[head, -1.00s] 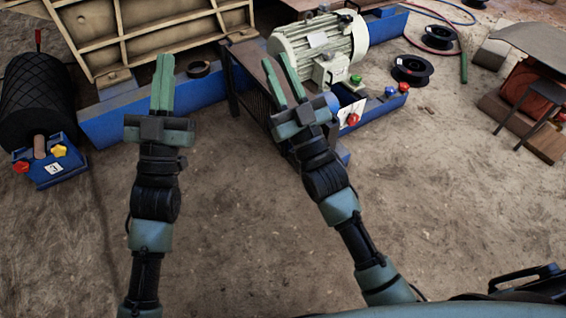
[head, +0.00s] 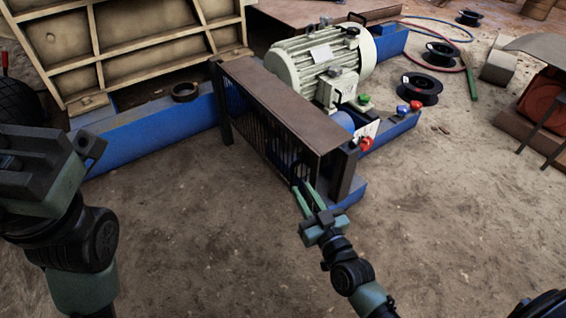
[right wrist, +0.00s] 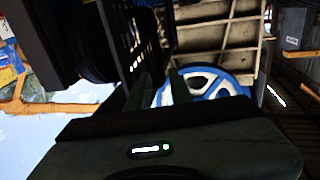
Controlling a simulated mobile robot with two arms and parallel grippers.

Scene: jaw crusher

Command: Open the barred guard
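The barred guard (head: 274,107) stands in front of the motor in the head view. It has a brown top plate, dark vertical bars and dark end posts, and it looks closed. My right gripper (head: 305,187) is at the lower right end of its barred face, by a dark loop that may be a handle. Its green fingers are apart, with nothing clearly held. In the right wrist view, dark bars (right wrist: 133,45) rise close to the fingers (right wrist: 152,92). My left gripper (head: 45,165) is large at the left edge; its fingers cannot be made out.
A cream motor (head: 322,62) sits on the blue base behind the guard. A red button (head: 366,143) and a white tag are at the guard's right end. Black spools (head: 421,90) and hoses lie at the back right. The dirt floor in front is clear.

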